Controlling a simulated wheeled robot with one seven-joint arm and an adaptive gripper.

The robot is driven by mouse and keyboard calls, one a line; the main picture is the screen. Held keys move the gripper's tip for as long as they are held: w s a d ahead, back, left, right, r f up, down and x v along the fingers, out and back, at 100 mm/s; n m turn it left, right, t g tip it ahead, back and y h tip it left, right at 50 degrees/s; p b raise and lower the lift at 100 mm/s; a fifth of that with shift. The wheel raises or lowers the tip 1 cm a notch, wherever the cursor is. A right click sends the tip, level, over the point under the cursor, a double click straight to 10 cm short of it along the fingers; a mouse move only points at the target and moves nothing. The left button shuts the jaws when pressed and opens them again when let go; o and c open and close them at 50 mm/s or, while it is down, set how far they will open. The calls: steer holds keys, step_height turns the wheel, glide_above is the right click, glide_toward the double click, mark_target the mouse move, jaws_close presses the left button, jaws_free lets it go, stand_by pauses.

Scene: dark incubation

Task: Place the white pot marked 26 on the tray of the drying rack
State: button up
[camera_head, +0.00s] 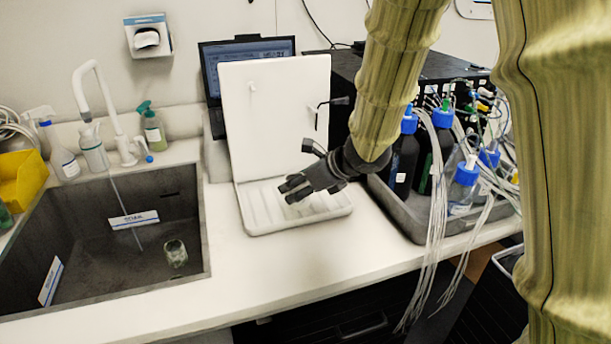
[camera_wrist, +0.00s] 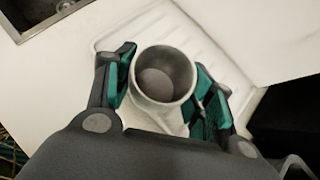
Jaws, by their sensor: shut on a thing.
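The white pot (camera_wrist: 163,78) is in the wrist view, seen from above with its open mouth up and its inside empty. My gripper (camera_wrist: 164,84) is shut on it, with green finger pads on its two sides. No number shows on the visible part. In the head view my gripper (camera_head: 290,188) is low over the ribbed tray (camera_head: 262,224) of the white drying rack (camera_head: 268,110), and the pot is hidden there. The ribbed tray (camera_wrist: 182,22) also lies behind the pot in the wrist view. I cannot tell whether the pot touches the tray.
A dark sink (camera_head: 90,240) with a small glass jar (camera_head: 176,253) in it lies to the left. A grey bin (camera_head: 428,215) of blue-capped bottles and hanging tubes stands close on the right. A laptop (camera_head: 247,48) is behind the rack. The counter front is clear.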

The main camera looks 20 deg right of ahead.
steer(key=w+d+p, duration=0.1)
steer(key=w, duration=0.2)
steer(key=w+d+p, duration=0.1)
steer(key=w+d, duration=0.1)
steer(key=w, duration=0.1)
steer(key=w+d+f+p, duration=0.1)
steer(key=w+d, duration=0.1)
steer(key=w, duration=0.2)
steer(key=shift+d+f, duration=0.1)
steer(key=shift+d, duration=0.05)
steer(key=shift+f+p, duration=0.5)
steer(key=shift+f, duration=1.25)
steer(key=shift+f, duration=0.15)
steer(key=o, duration=1.1)
steer(key=shift+r, duration=0.2)
steer(key=b+v, duration=0.1)
steer(key=v, duration=1.1)
